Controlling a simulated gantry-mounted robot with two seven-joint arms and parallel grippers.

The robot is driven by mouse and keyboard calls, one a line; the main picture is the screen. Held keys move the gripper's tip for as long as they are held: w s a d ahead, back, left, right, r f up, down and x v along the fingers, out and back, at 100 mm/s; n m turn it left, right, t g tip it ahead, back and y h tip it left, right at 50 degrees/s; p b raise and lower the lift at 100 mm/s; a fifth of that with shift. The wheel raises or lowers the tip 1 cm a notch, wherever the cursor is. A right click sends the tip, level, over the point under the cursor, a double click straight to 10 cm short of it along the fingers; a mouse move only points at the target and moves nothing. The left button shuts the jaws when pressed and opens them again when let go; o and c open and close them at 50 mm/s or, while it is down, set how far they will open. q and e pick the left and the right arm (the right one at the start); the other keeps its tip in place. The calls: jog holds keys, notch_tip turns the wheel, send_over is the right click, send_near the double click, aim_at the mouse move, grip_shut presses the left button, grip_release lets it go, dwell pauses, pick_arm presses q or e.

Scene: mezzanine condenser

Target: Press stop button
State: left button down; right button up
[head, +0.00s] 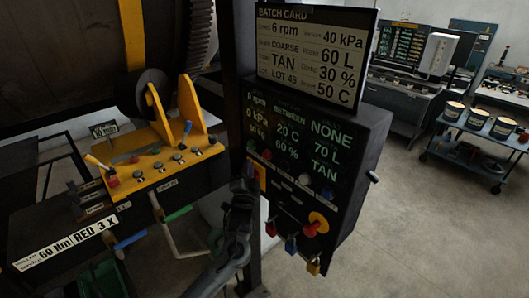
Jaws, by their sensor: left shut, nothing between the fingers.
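A dark control box (345,165) with lit readouts stands right of centre. On its lower front is a row of small buttons, including a red button (266,154), a white button (304,179) and a blue button (327,193). Lower down, a red handle (311,229) sits on a yellow disc. Which control is the stop button cannot be read from the labels. My left gripper (243,183) is shut and empty, pointing up just left of the box's lower left edge. It partly covers a yellow plate there. My right gripper is not in view.
A batch card (313,55) stands above the box. Coloured padlocks (291,245) hang below it. Left is a yellow bracket panel (150,170) with levers and knobs, under a large dark drum (60,60). A cart with tins (470,150) stands at right; the floor between is clear.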

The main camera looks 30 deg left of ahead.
pick_arm(q)
jog(key=shift+s+a+p, duration=0.2)
jog(key=shift+s+p, duration=0.1)
jog(key=shift+s, duration=0.45)
jog(key=s+d+f+m+g+h+p, duration=0.1)
jog(key=s+f, duration=0.2)
jog(key=f, duration=0.3)
jog(key=s+d+f+g+h+p, duration=0.1)
jog(key=s+f, duration=0.3)
jog(key=f, duration=0.2)
jog(key=s+d+f+g+h+p, duration=0.1)
jog(key=s+d+f+g+h, duration=0.1)
jog(key=s+d+f, duration=0.3)
jog(key=s+d+f+g+h+p, duration=0.1)
jog(key=s+d+f+h, duration=0.2)
jog(key=s, duration=0.4)
jog(key=s+d+r+n+g+h, duration=0.1)
jog(key=s+d+g, duration=0.2)
jog(key=s, duration=0.3)
jog(key=s+d+r+n+g+h, duration=0.1)
jog(key=s+d+n+g, duration=0.1)
jog(key=s, duration=0.5)
jog(key=s+d+r+n+g+h+p, duration=0.1)
jog(key=s+d+g, duration=0.3)
jog(key=s+d, duration=0.2)
jog(key=shift+s+r+n, duration=0.3)
jog(key=shift+s+r, duration=0.05)
jog(key=shift+s, duration=0.3)
